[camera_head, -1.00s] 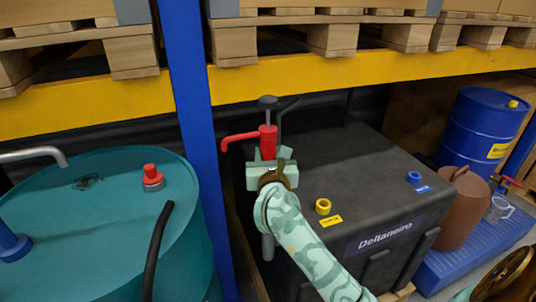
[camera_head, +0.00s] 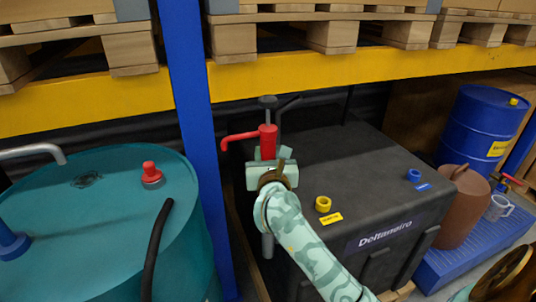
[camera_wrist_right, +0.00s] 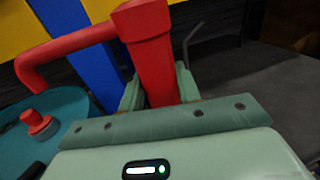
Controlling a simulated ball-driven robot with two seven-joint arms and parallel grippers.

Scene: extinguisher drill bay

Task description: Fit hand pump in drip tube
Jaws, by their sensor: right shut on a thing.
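The red hand pump (camera_head: 268,138) stands roughly upright, with its spout bent to the left and a dark handle on top. My right gripper (camera_head: 266,156) is shut on its body, above the left edge of the black tank. In the right wrist view the red pump body (camera_wrist_right: 152,70) sits between the two pale green fingers. A grey tube (camera_head: 268,246) shows below the gripper, beside the tank. I cannot tell whether it belongs to the pump or is the drip tube. The arm hides part of that area. My left gripper is not in view.
The black tank (camera_head: 335,165) has a yellow cap (camera_head: 323,204) and a blue cap (camera_head: 414,175). A blue rack post (camera_head: 194,110) and teal drum (camera_head: 95,240) stand left. A blue drum (camera_head: 480,125), brown can (camera_head: 460,205) and jug (camera_head: 497,207) are right. A yellow beam crosses above.

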